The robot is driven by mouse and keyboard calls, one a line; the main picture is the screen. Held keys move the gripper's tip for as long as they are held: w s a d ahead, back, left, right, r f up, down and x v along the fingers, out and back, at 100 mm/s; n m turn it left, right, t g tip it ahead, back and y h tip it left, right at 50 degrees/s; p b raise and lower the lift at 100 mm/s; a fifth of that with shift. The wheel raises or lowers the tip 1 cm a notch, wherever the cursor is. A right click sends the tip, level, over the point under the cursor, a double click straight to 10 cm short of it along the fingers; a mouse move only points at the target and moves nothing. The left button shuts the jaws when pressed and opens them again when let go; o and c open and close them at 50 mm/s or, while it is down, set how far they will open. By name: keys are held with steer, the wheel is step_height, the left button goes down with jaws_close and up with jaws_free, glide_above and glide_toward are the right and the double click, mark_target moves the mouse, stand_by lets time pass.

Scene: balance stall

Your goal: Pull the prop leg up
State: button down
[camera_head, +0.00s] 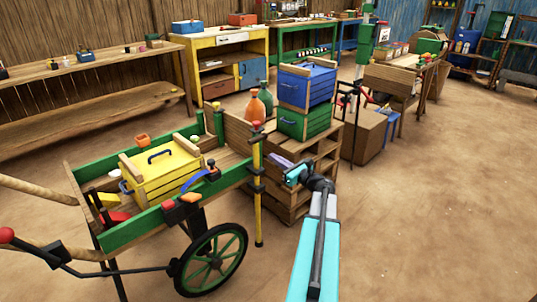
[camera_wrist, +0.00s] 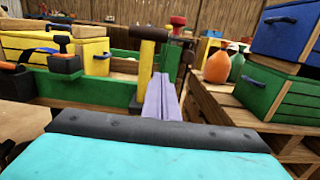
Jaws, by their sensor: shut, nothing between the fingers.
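The prop leg (camera_head: 259,215) is a yellow upright rod at the near right corner of the green-sided cart (camera_head: 130,228). Dark brackets hold it, and its lower end reaches down to about the ground. In the wrist view a yellow post (camera_wrist: 146,66) with a brown crosspiece on top stands just beyond my fingertips; it looks like the same leg. My gripper (camera_head: 279,162) is right of the leg in the head view, its purple fingers pointing towards it. The fingers (camera_wrist: 162,98) are together and empty. Whether they touch the post is unclear.
A pallet stack (camera_head: 287,205) stands close behind my gripper, with a green crate (camera_head: 300,124) and blue crate (camera_head: 306,86) on top. An orange bottle (camera_head: 255,108) is near it. A yellow crate (camera_head: 160,185) sits in the cart. Floor at the right is clear.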

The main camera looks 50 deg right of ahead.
steer(key=s, duration=0.5)
steer(key=shift+s+a+f, duration=0.2)
steer(key=shift+s, duration=0.2)
steer(key=shift+a, duration=0.1)
